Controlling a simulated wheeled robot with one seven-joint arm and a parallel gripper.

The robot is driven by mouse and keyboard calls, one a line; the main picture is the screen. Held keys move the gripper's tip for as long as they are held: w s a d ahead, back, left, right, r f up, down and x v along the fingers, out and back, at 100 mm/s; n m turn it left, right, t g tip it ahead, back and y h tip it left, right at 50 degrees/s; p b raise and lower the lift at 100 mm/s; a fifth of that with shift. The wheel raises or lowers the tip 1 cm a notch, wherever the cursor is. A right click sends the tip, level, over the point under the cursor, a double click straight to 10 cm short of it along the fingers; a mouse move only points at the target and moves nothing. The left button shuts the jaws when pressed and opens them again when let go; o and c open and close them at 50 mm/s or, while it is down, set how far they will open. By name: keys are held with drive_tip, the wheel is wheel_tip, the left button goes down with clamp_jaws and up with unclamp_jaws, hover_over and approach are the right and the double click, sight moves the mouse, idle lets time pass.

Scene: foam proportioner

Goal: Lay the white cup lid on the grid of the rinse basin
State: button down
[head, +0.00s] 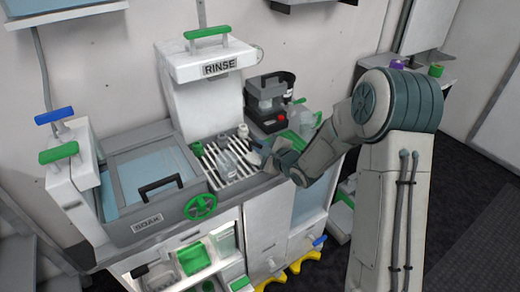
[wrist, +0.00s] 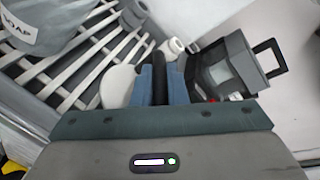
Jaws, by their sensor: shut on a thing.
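My gripper (head: 270,157) is at the right side of the rinse basin's slatted grid (head: 213,161), low and close over it. The grid bars (wrist: 88,52) run to the left of the lid in the wrist view. I cannot tell whether the lid touches the bars.
Small white fittings (head: 243,131) stand at the grid's back edge. A grey device with a black handle (head: 266,96) stands at the back right. The soak basin (head: 150,180) is to the left.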

drive_tip(key=shift+f, duration=0.45)
drive_tip(key=c, duration=1.5)
unclamp_jaws()
drive_tip(key=shift+o, duration=0.2)
